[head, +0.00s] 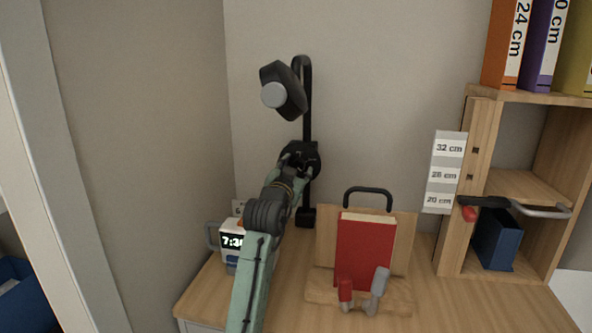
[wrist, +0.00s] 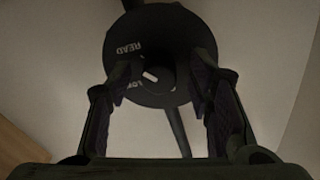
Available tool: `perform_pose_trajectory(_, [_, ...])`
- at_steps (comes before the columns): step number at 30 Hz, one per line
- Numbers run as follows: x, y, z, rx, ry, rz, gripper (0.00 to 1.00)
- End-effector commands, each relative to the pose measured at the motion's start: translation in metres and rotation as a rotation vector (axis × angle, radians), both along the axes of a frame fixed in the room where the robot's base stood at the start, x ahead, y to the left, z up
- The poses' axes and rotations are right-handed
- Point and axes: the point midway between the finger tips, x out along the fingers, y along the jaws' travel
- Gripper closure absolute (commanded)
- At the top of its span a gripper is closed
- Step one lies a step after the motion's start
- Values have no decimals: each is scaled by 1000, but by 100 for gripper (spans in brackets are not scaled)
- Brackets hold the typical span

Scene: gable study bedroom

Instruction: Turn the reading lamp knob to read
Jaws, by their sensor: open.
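The black reading lamp (head: 285,90) is fixed to the wall on a dark post, its head at the top. Its round black dial plate (wrist: 180,35) fills the upper middle of the wrist view. White lettering READ (wrist: 130,48) is on it, with a second, partly legible label below. The small dark knob (wrist: 160,78) at the centre has a short white mark, slanting toward the left side between the labels. My gripper (wrist: 160,80) is open, with a finger on either side of the knob and visible gaps. In the head view my gripper (head: 298,162) covers most of the dial.
A wooden shelf (head: 480,190) with binders is at the right. Bare wall surrounds the lamp.

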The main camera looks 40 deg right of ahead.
Motion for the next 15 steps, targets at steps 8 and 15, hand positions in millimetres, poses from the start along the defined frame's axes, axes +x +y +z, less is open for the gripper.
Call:
perform_pose_trajectory(8, [0,0,2,0,0,-1,53])
perform_pose_trajectory(15, [-1,0,38,-2,-3,-1,53])
